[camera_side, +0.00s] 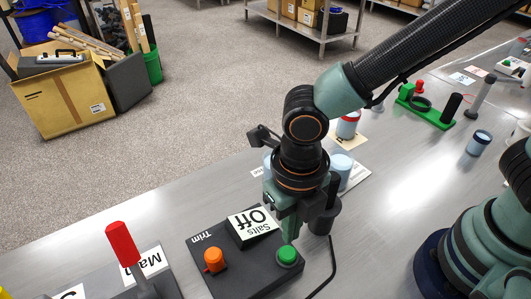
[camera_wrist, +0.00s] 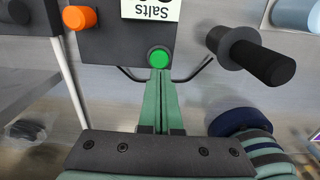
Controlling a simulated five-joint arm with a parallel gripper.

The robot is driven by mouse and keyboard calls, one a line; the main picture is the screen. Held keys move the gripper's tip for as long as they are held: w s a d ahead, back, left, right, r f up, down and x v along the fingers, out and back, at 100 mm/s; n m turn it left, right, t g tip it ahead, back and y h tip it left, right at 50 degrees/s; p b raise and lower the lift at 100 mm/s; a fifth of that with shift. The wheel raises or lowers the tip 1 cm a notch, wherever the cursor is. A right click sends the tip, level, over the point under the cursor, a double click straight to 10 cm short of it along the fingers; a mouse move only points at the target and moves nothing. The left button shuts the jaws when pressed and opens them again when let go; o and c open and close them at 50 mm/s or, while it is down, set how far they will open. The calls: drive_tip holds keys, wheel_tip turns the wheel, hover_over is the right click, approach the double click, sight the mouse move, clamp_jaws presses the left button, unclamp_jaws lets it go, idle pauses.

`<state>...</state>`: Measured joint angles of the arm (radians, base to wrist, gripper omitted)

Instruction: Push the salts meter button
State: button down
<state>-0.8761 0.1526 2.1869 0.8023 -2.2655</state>
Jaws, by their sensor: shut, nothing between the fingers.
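The salts meter is a dark box (camera_side: 240,278) on the grey table, with a white sign (camera_side: 252,223) reading "Salts Off". Its round green button (camera_side: 287,256) sits at the right end of the box. In the wrist view the green button (camera_wrist: 159,57) lies just past my fingertips, below the "Salts" sign (camera_wrist: 151,9). My gripper (camera_side: 287,240) is shut and empty, pointing down at the button. The fingertips (camera_wrist: 160,71) overlap the button's near edge in the wrist view. I cannot tell whether they touch it or whether it is pressed in.
An orange knob (camera_side: 214,260) marked "Trim" sits on the same box, left of the button. A red-handled lever (camera_side: 122,244) stands further left. A black cylindrical handle (camera_wrist: 255,55) is right of the button in the wrist view. Pale blue jars (camera_side: 341,164) stand behind my gripper.

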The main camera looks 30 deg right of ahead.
sight(290, 252)
drive_tip(key=shift+f, duration=2.4)
drive_tip(key=shift+d+f, duration=0.1)
drive_tip(key=shift+f, duration=0.95)
wheel_tip(290, 252, up, 16)
drive_tip(key=shift+f, duration=0.25)
